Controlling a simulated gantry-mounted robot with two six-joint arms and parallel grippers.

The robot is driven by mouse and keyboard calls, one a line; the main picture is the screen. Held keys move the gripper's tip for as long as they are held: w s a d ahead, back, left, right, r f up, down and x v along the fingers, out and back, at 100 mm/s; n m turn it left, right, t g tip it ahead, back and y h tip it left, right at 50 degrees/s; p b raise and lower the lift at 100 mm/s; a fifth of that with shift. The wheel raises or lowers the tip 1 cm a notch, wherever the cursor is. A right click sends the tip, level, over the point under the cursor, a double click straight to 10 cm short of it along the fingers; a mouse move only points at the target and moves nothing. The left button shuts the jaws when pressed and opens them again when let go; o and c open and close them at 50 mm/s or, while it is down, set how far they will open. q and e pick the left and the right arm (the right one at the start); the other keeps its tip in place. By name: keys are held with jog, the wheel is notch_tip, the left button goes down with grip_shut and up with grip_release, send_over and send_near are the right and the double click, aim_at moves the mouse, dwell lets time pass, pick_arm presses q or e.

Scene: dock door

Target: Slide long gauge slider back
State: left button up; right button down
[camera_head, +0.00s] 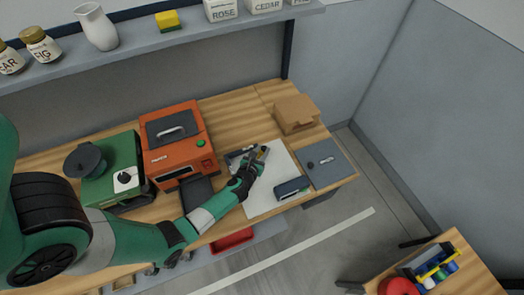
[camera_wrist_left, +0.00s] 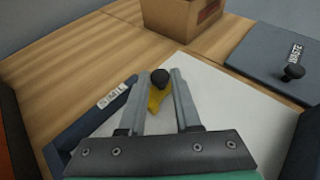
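A yellow slider (camera_wrist_left: 156,100) with a round black knob (camera_wrist_left: 160,78) shows between the fingers of my left gripper (camera_wrist_left: 161,75). The fingers stand apart on either side of the knob; contact is unclear. In the head view my left gripper (camera_head: 262,153) reaches over the gauge and hides part of it. My right gripper is out of view.
A grey plate with a black knob (camera_head: 324,161), a cardboard box (camera_head: 296,113) and an orange machine (camera_head: 175,142) surround the sheet.

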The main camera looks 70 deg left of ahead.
pick_arm(q)
grip_shut()
dwell(1.0)
